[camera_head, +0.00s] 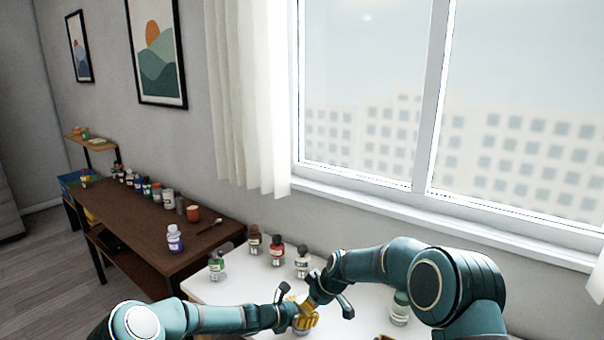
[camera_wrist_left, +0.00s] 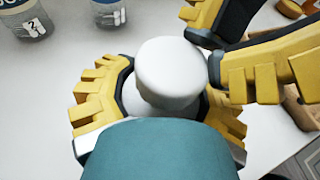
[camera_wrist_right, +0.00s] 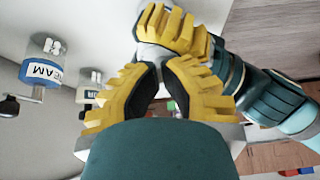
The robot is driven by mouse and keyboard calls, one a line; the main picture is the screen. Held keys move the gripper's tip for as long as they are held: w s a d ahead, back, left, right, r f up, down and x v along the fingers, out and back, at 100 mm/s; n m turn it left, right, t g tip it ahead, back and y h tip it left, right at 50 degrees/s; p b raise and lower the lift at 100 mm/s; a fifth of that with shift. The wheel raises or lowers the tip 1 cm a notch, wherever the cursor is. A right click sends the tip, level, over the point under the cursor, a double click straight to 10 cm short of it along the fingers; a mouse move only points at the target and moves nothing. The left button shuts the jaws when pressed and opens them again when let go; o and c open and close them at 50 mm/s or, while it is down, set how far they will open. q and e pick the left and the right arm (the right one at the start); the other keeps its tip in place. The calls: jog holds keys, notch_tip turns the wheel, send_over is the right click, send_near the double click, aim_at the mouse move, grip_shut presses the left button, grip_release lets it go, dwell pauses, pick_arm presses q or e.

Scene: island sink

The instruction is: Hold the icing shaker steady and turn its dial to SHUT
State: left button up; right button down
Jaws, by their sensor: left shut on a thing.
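The icing shaker shows a white round top (camera_wrist_left: 168,75) in the left wrist view; its body is mostly hidden. My left gripper (camera_wrist_left: 165,108) is shut around it, one yellow finger on each side. The two grippers meet over the white table in the head view, the left one (camera_head: 302,318) low. My right gripper (camera_wrist_left: 215,45) reaches in from the upper right, its lower finger close beside the white top; contact is unclear. In the right wrist view its fingers (camera_wrist_right: 162,75) have a gap between them, near the left gripper's fingers. No dial marking is readable.
Several bottles stand on the white table (camera_head: 212,292): a green one (camera_head: 217,265), a brown one (camera_head: 255,240), a red one (camera_head: 277,252), a white one (camera_head: 302,262) and a green-and-white one (camera_head: 400,308). A brown desk (camera_head: 130,225) with more containers stands left. A window (camera_head: 370,120) is behind.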

jog(key=shift+w+d, duration=0.2)
jog(key=shift+w, duration=0.25)
dwell(0.4)
jog(key=shift+d, duration=0.1)
notch_tip(320, 180, up, 6)
jog(key=shift+s+d, duration=0.15)
jog(key=shift+d, duration=0.15)
dwell(0.5)
jog(key=c, duration=1.7)
grip_release()
jog(key=shift+s+a+r, duration=0.45)
jog(key=shift+s+r, duration=0.05)
jog(key=shift+s, duration=0.05)
grip_shut()
notch_tip(320, 180, down, 7)
jog(key=shift+w+a, duration=0.3)
jog(key=shift+a, duration=0.05)
